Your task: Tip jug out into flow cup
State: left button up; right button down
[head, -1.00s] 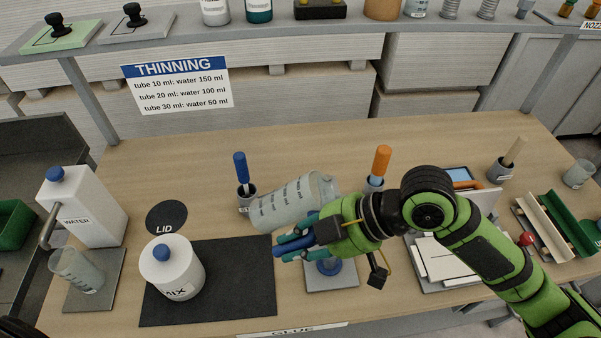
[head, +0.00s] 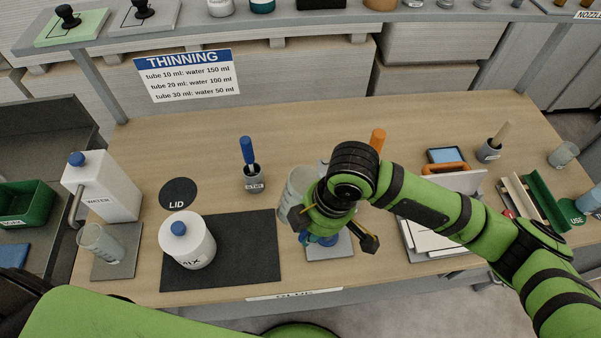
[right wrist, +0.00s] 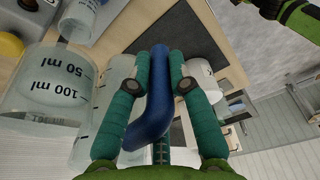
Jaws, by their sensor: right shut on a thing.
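The jug (head: 299,188) is clear with grey graduation marks. It stands nearly upright above the table, partly hidden by my right gripper. My right gripper (head: 318,235) is shut on the jug's blue handle (right wrist: 150,100), which shows between the teal fingers in the right wrist view. The jug's wall (right wrist: 52,92) with 50 ml and 100 ml marks is to the left there. A grey base plate (head: 342,246) with a blue part lies below the gripper; I cannot make out the flow cup clearly. My left gripper is out of view.
A white MIX pot (head: 188,243) stands on a dark mat (head: 248,245). A water container (head: 105,188) and a clear cup (head: 100,243) are at the left. Trays (head: 420,238) lie at the right.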

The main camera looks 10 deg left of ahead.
jog(key=shift+w+d, duration=0.1)
jog(key=shift+d, duration=0.05)
jog(key=a+r, duration=0.2)
jog(key=r, duration=0.1)
jog(key=a+r, duration=0.1)
jog(key=r, duration=0.1)
jog(key=shift+s, duration=0.2)
dwell(0.4)
jog(key=h, duration=0.1)
jog(key=r+h, duration=0.1)
jog(key=shift+a+h, duration=0.1)
jog(key=shift+h, duration=0.2)
jog(key=shift+d, duration=0.2)
